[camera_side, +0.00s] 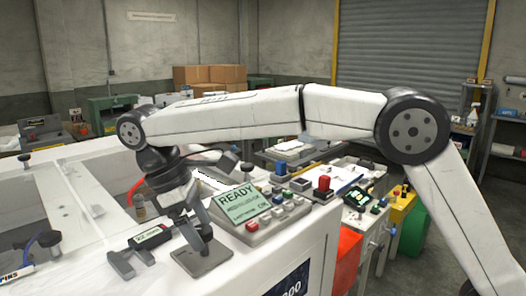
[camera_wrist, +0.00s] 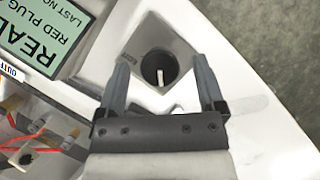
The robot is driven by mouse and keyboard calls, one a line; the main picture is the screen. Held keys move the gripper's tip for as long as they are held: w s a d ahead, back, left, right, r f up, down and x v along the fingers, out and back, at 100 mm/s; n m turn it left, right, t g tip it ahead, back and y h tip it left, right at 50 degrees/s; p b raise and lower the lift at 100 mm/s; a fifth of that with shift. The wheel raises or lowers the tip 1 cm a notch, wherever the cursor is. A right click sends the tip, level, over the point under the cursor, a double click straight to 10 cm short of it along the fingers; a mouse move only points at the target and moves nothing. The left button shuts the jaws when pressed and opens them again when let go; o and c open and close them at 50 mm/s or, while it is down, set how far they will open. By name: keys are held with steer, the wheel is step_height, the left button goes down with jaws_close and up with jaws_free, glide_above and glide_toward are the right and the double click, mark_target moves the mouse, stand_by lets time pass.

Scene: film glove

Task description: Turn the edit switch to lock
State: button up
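In the wrist view, a dark round switch (camera_wrist: 158,79) with a pale upright bar sits on a grey, angular plate (camera_wrist: 165,37). Small lettering left of it is too blurred to read. My gripper (camera_wrist: 160,72) is open and empty, with one finger on each side of the switch. I cannot tell whether the fingertips touch the plate. In the side view, my gripper (camera_side: 197,232) points down over the grey plate (camera_side: 203,261) near the white machine's front corner, and it hides the switch.
A control box with a READY display (camera_side: 240,203) and several buttons stands just right of my gripper. A digital caliper (camera_side: 140,250) lies to the left. In the wrist view, red wires (camera_wrist: 40,135) run at the lower left. Grey floor (camera_wrist: 275,50) shows past the machine's edge.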

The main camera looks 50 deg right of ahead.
mark_target(209, 229)
steer(key=shift+r, duration=0.15)
steer(key=shift+r, duration=0.5)
step_height(209, 229, up, 2)
steer(key=s+d+r, duration=0.5)
steer(key=s+r, duration=0.4)
steer(key=s, duration=0.4)
steer(key=shift+d+r, duration=0.15)
steer(key=shift+r, duration=0.15)
